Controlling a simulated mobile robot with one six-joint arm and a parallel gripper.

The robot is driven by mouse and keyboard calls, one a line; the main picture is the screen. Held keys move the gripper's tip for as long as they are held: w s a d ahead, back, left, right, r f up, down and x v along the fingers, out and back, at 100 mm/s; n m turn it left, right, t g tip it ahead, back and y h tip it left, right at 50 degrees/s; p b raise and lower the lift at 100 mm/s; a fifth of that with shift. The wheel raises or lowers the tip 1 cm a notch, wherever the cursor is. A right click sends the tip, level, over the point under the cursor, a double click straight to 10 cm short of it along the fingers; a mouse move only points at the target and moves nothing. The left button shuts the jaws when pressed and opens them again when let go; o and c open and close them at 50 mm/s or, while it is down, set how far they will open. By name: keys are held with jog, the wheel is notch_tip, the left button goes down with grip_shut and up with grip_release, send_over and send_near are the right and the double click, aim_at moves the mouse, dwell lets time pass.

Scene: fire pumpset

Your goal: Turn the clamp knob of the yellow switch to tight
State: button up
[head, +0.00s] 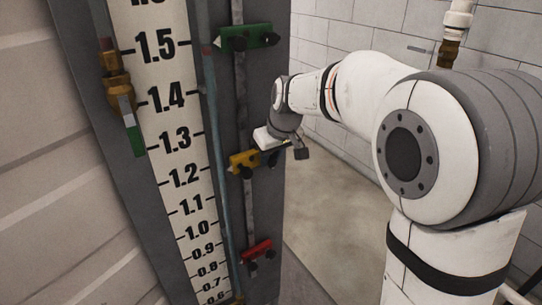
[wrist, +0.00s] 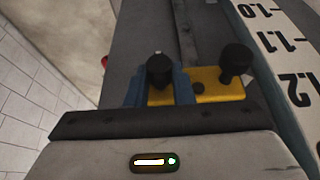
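The yellow switch (head: 243,160) is mounted on the vertical rail beside the scale, near the 1.2–1.3 marks. In the wrist view its yellow body (wrist: 206,88) carries two black knobs. My gripper (head: 272,158) reaches it from the right in the head view. In the wrist view the blue fingers of my gripper (wrist: 160,85) stand on either side of one black knob (wrist: 160,70), close against it with no clear gap. The other black knob (wrist: 235,60) is outside the fingers, to the right. In the head view the gripped knob is mostly hidden.
A green switch (head: 246,38) is above on the same rail, and a red switch (head: 256,250) below. The numbered scale (head: 178,150) and a thin tube (head: 215,150) run along the left. A brass valve fitting (head: 115,80) is further left. The floor on the right is clear.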

grip_shut()
jog(key=shift+w+d+f+m+g+y+b, duration=0.25)
jog(key=shift+m+g+y+b, duration=0.8)
jog(key=shift+y, duration=1.45)
jog(key=shift+w+d+f+m+g+y+b, duration=0.1)
jog(key=shift+d+f+m+g+y+b, duration=0.3)
jog(key=shift+g+y+b, duration=1.4)
jog(key=shift+w+d+f+m+g+y+b, duration=0.2)
jog(key=shift+m+g+y+b, duration=0.6)
jog(key=shift+y+b, duration=1.65)
jog(key=shift+a+y+p, duration=0.1)
jog(key=shift+y+p, duration=0.7)
jog(key=shift+y, duration=0.05)
jog(key=shift+o, duration=1.4)
grip_release()
